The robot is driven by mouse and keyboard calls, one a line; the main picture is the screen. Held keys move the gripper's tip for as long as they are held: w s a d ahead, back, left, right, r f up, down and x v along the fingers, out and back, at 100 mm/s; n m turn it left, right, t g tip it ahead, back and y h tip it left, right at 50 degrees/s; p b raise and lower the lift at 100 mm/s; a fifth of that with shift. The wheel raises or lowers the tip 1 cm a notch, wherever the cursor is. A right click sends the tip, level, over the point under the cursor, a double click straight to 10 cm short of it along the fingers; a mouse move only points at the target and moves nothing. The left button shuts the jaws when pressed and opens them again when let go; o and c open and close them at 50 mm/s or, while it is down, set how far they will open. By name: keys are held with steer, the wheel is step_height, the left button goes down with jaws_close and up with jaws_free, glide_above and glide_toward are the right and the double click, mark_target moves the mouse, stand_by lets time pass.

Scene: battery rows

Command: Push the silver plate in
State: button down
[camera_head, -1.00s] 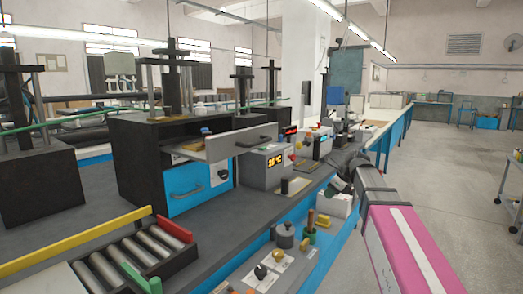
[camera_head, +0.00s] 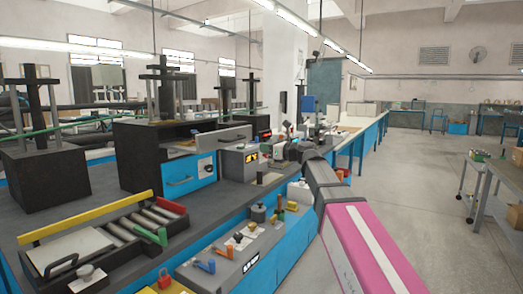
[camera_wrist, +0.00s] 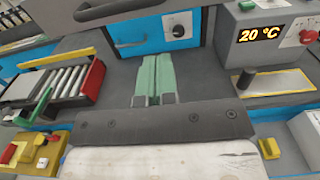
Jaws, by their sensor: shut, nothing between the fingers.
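The silver plate (camera_head: 218,142) is a flat upright panel with a dark handle. It stands out from the front of a black cabinet (camera_head: 140,162), above a blue drawer (camera_head: 178,181). In the wrist view, the silver plate (camera_wrist: 58,18) is cut off by the top edge, with its dark handle (camera_wrist: 115,9) showing. My gripper (camera_wrist: 157,58) has green fingers, which are together and empty. They point toward the blue drawer front, with the plate beyond them to the upper left and no contact visible. In the head view, the fingers are hard to make out.
A grey control box (camera_head: 240,163) reading 20 °C stands right of the cabinet. A roller tray (camera_head: 125,232) with yellow and red rails sits at the front left. A panel with blue and orange levers (camera_head: 225,255) edges the bench.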

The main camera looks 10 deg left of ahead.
steer(key=x, duration=1.1)
steer(key=shift+a, duration=0.35)
steer(key=shift+w+a, duration=0.1)
steer(key=shift+w, duration=0.05)
steer(key=x, duration=1.8)
steer(key=shift+w+a, duration=0.1)
steer(key=shift+a, duration=0.25)
